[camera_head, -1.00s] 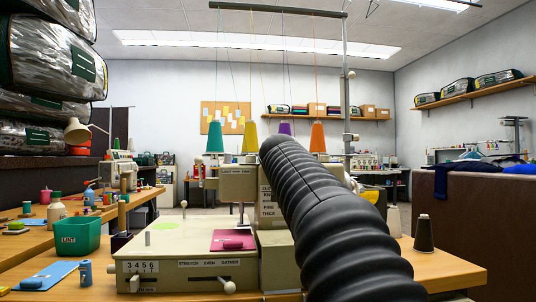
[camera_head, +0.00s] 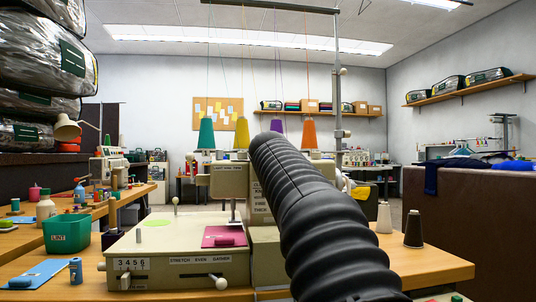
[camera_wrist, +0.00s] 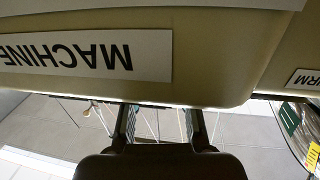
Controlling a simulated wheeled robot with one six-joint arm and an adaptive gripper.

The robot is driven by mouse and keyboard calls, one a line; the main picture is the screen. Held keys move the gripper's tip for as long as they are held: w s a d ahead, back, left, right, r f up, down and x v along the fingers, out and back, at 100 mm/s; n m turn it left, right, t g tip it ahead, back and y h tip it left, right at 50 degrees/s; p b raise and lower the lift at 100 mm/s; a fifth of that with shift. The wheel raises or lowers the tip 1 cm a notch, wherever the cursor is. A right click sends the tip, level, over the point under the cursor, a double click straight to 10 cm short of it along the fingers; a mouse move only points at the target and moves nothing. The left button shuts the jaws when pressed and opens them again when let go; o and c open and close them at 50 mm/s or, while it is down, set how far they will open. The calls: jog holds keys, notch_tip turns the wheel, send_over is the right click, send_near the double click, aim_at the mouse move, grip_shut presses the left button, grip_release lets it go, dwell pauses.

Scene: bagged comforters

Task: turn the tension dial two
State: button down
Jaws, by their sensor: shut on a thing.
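The cream sewing machine (camera_head: 190,262) stands on the wooden table, its head (camera_head: 232,182) partly behind my black ribbed arm. In the wrist view its cream casing (camera_wrist: 215,85) fills the top, with an upside-down MACHINE label (camera_wrist: 85,55). My gripper (camera_wrist: 160,122) shows there with its two fingers apart, reaching up to the casing's lower edge. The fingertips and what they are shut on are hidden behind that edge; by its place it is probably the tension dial. No dial marked two can be made out. In the head view my arm covers the gripper.
A green LINT bin (camera_head: 71,233), a blue spool (camera_head: 76,270) and a blue cloth (camera_head: 36,274) lie left of the machine. A dark thread cone (camera_head: 413,229) stands right of it. A brown panel (camera_head: 460,235) bounds the right side. Coloured thread cones stand behind the machine.

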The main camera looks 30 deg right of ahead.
jog(key=shift+w+f+m+g+h, duration=0.1)
jog(key=shift+f+m+g+h, duration=0.1)
jog(key=shift+m+g+h, duration=0.15)
jog(key=shift+r+m+h+b, duration=0.15)
jog(key=shift+m+h+b, duration=0.1)
jog(key=shift+h+b, duration=0.15)
jog(key=c, duration=0.9)
grip_release()
jog(key=v, duration=1.2)
jog(key=shift+a+r, duration=0.15)
